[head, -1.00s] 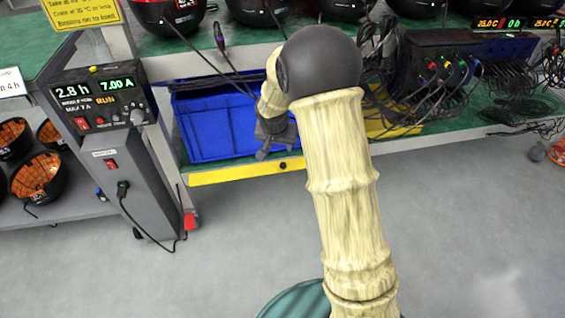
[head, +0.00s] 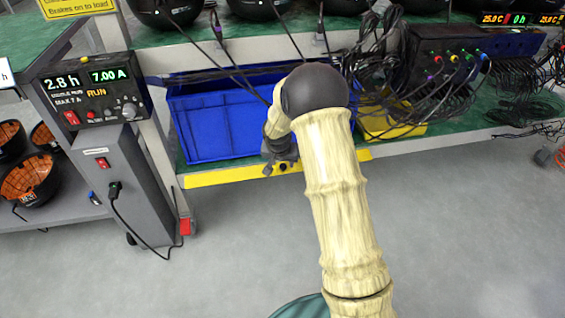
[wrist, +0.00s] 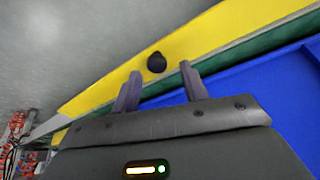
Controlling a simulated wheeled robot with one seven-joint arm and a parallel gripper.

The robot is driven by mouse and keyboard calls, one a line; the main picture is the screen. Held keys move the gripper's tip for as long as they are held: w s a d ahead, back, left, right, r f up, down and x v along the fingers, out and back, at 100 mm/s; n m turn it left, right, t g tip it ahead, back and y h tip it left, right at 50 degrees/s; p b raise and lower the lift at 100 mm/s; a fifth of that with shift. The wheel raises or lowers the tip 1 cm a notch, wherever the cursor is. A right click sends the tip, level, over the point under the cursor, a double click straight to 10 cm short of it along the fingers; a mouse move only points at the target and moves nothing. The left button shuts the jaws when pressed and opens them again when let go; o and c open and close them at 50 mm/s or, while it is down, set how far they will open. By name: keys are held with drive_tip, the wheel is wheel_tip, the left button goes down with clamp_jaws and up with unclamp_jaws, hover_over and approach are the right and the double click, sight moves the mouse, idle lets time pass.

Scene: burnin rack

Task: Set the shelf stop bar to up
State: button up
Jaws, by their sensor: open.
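The shelf stop bar is a yellow bar (head: 225,175) along the front edge of the lower shelf, below the blue bin, not raised across the bin's front. In the wrist view the bar (wrist: 215,30) runs diagonally, with a round black knob (wrist: 156,62) on its face. My gripper (head: 280,168) is in front of the bar near its middle. In the wrist view its two fingers (wrist: 158,78) are apart and empty, pointing at the bar, with the knob just beyond and between the tips. I cannot tell whether they touch the bar.
A blue bin (head: 215,125) sits on the green shelf behind the bar. Black cables (head: 400,100) hang to the right. A grey power unit (head: 125,180) with a display stands at the left. The grey floor in front is clear.

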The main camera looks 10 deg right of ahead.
drive_tip(key=c, duration=0.9)
clamp_jaws()
drive_tip(key=shift+a+r, duration=0.1)
drive_tip(key=shift+a, duration=0.1)
drive_tip(key=o, duration=0.7)
unclamp_jaws()
drive_tip(key=shift+c, duration=0.2)
drive_tip(key=shift+o, duration=1.2)
drive_tip(key=shift+d, duration=0.1)
